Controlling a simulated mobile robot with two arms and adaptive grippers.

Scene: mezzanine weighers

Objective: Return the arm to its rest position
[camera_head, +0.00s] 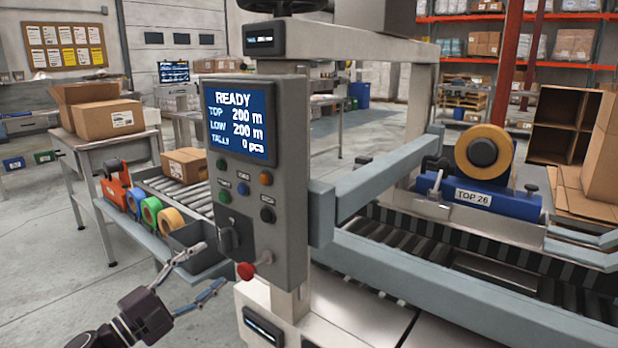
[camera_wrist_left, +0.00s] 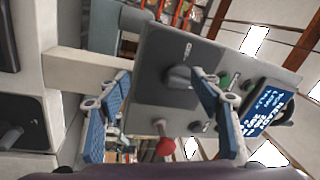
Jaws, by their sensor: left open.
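My left gripper (camera_head: 205,270) is open and empty in the head view, low and to the left of the grey control panel (camera_head: 297,180). Its two fingers are spread apart, with the dark wrist at the bottom left. In the left wrist view my left gripper (camera_wrist_left: 158,115) shows blue-padded fingers wide apart, with the panel, its dark rotary switch (camera_wrist_left: 180,78) and a red knob (camera_wrist_left: 166,146) seen beyond and between them. I cannot tell the exact gap to the panel. My right gripper is not in view.
The panel screen (camera_head: 239,122) reads READY. A grey bin (camera_head: 196,240) and several tape rolls sit on a shelf behind the left gripper. A tape head (camera_head: 482,165) stands over the roller conveyor at right. Open floor (camera_head: 50,270) lies at the left.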

